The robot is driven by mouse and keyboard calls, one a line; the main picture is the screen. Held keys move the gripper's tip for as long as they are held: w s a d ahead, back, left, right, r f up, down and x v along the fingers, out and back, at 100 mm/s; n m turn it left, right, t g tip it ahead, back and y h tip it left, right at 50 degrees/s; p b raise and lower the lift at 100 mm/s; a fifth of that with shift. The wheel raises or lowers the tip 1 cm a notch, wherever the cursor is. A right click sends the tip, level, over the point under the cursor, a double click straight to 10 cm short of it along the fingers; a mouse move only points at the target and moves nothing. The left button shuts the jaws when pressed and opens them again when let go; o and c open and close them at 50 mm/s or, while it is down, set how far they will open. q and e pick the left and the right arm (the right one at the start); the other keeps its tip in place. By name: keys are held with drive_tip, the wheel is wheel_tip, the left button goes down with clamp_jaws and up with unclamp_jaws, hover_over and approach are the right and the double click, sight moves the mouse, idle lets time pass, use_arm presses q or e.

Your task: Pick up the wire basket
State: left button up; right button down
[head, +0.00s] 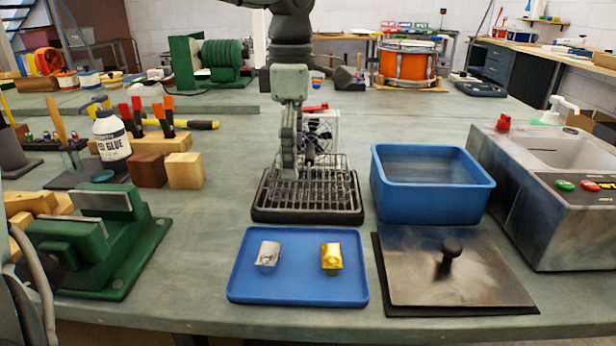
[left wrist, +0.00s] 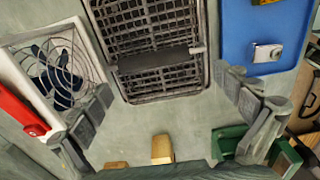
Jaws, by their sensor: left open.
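The wire basket (head: 325,190) is a dark wire grid in a black tray (head: 305,216) at the middle of the bench. In the left wrist view the basket (left wrist: 150,25) is at the top centre, with a dark bar across it. My left gripper (head: 298,160) hangs over the basket's left part and hides some of it. In the left wrist view its fingers (left wrist: 168,88) are wide apart with nothing between them. I cannot tell how far above the basket they are. My right gripper is not in view.
A caged fan (head: 322,128) stands just behind the basket. A blue tray (head: 297,293) with silver and gold pieces lies in front. A blue tub (head: 432,200) and a lidded plate (head: 450,280) are on the right. Wooden blocks (head: 185,171) and a green vise (head: 100,240) are on the left.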

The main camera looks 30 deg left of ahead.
use_arm(q)
drive_tip(key=shift+f, duration=1.3)
drive_tip(key=c, duration=1)
drive_tip(key=shift+o, duration=0.2)
drive_tip(key=shift+r, duration=0.1)
